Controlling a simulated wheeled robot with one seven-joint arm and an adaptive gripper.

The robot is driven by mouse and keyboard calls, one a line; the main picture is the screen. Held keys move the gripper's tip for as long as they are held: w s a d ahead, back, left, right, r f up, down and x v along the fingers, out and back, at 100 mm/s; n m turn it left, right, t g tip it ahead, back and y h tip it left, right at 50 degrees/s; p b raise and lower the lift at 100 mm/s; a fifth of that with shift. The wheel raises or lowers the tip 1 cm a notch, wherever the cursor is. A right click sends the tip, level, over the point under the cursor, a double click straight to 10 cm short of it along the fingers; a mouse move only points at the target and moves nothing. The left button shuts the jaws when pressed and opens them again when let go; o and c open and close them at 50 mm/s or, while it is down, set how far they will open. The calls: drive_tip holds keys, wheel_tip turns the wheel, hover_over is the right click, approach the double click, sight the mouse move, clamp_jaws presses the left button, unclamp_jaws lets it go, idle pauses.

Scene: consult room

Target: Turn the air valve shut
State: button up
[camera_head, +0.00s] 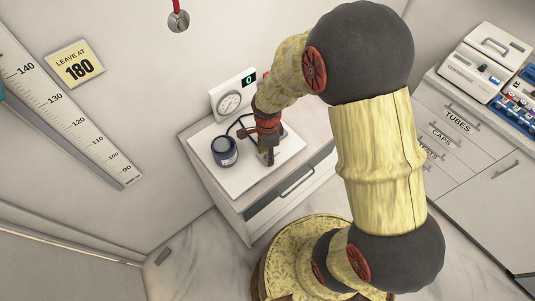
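A white gauge unit (231,97) with a round dial stands at the back of a small cabinet, and its green display reads 0. A dark blue round object (224,151) with a pale label stands on a white board (236,180) in front of it. A dark blue tube (234,124) runs from near the gauge toward my gripper. My gripper (269,159) points down over the right part of the board, to the right of the round object. Its fingers are small and partly hidden, so their opening is unclear. I cannot make out the air valve; my gripper and wrist cover that area.
A wall sign (75,66) reads "LEAVE AT 180". A height scale (75,120) is on the left wall. The small cabinet (253,222) has a drawer handle in front. A counter (470,125) with drawers and equipment stands at the right. The board's front left is clear.

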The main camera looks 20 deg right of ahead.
drive_tip(key=shift+f, duration=0.1)
drive_tip(key=shift+c, duration=0.9)
drive_tip(key=c, duration=0.8)
